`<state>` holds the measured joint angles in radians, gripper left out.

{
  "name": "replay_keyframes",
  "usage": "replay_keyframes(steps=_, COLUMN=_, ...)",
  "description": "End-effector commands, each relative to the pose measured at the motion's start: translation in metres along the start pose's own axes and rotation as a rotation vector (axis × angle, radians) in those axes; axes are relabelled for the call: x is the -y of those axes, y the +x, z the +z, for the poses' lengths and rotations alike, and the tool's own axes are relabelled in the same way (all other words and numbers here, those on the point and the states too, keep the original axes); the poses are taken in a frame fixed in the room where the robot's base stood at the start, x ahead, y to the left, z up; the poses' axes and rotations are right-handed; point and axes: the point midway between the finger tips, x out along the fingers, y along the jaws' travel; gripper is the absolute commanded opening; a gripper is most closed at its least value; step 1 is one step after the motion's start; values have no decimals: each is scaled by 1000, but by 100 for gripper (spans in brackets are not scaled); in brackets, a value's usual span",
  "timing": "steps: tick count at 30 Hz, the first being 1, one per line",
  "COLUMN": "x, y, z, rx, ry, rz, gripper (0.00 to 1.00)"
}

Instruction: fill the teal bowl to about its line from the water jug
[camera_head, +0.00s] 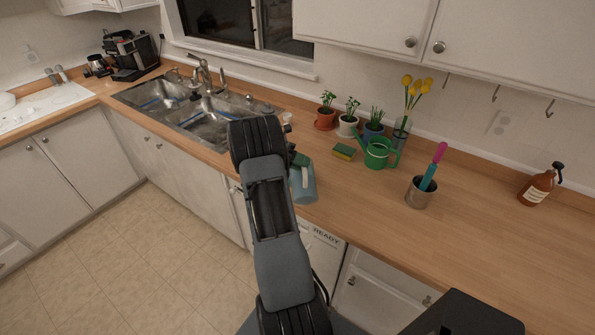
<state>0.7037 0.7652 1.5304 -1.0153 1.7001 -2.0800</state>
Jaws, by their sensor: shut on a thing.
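A light blue water jug (305,187) is at the counter's front edge, just right of my arm. It looks roughly upright. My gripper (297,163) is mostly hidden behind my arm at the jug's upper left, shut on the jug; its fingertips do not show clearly. I cannot tell whether the jug touches the counter. I see no teal bowl; my arm covers part of the counter. The water level in the jug cannot be made out.
A sponge (344,152), a green watering can (380,152) and several potted plants (348,124) stand right of the jug. Farther right are a metal cup (420,193) with utensils and a brown spray bottle (537,187). The sink (205,115) is left. The right counter is mostly clear.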

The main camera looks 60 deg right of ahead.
Motion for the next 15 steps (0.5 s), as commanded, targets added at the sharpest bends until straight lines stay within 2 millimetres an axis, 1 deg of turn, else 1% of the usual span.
replay_keyframes(steps=15, x=2, y=-3, z=6, rx=-8, ry=-34, rz=-15, gripper=0)
